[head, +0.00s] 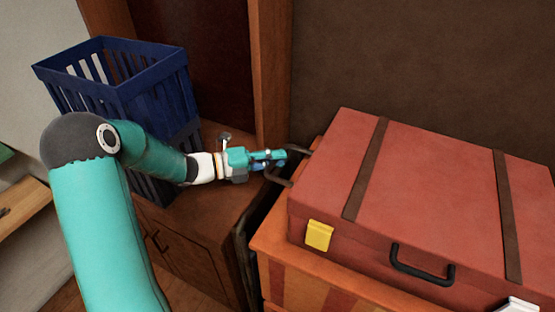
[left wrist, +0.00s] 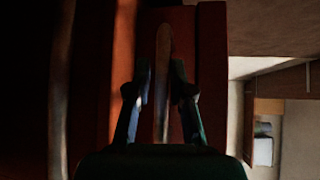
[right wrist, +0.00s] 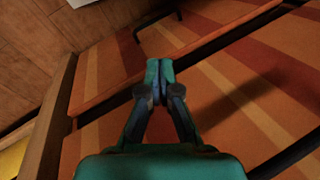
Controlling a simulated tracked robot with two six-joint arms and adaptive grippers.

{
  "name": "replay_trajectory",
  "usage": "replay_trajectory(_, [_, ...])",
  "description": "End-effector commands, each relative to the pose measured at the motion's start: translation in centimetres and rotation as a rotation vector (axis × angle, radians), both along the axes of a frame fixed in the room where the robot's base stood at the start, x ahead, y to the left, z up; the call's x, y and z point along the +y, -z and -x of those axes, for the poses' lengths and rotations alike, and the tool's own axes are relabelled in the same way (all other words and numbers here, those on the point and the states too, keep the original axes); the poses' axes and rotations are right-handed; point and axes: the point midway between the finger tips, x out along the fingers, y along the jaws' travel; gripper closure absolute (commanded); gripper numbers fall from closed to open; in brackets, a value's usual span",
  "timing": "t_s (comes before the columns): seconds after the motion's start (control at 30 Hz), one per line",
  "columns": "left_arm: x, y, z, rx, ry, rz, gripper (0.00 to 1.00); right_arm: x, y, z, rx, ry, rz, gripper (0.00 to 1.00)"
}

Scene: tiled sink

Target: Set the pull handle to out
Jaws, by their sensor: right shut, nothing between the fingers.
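A red suitcase (head: 430,170) with two brown straps lies flat on an orange striped chest. The pull handle (head: 299,151), a grey bar loop, sticks out from the suitcase's left end. My left gripper (head: 284,159) is at this handle. In the left wrist view a bar of the handle (left wrist: 163,60) runs upright between the two fingers (left wrist: 160,80), which stand apart on either side of it. Whether they touch it is too dark to tell. My right gripper (right wrist: 160,70) is shut and empty, above an orange and red striped surface. It is not clearly visible in the head view.
A blue basket (head: 120,85) stands on the brown cabinet (head: 195,225) left of the suitcase. A narrow dark gap separates cabinet and chest (head: 285,285). A black carry handle (head: 420,275) and a yellow latch (head: 319,235) are on the suitcase's front.

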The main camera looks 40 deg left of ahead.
Motion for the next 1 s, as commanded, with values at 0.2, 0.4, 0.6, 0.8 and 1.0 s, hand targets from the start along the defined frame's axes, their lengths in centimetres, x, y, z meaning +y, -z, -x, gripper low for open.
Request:
replay_trajectory(0.2, [0.1, 0.1, 0.0, 0.001, -0.003, 0.000, 0.59, 0.0, 0.0, 0.0, 0.000, 0.000, 0.000, 1.00])
replay_trajectory(0.4, [0.0, 0.0, 0.0, -0.002, 0.000, 0.001, 0.59, 0.0, 0.0, 0.0, 0.000, 0.000, 0.000, 1.00])
replay_trajectory(0.6, [0.9, -0.2, 1.0, -0.003, -0.003, 0.000, 0.59, 0.0, -0.1, 0.0, 0.000, 0.000, 0.000, 1.00])
replay_trajectory(0.8, [3.1, -0.7, 4.0, -0.001, -0.007, 0.000, 0.59, 0.0, 0.0, 0.0, 0.000, 0.000, 0.000, 1.00])
replay_trajectory(1.0, [5.3, -1.2, 7.2, 0.001, -0.005, -0.001, 0.59, 0.0, 0.0, 0.0, 0.000, 0.000, 0.000, 1.00])
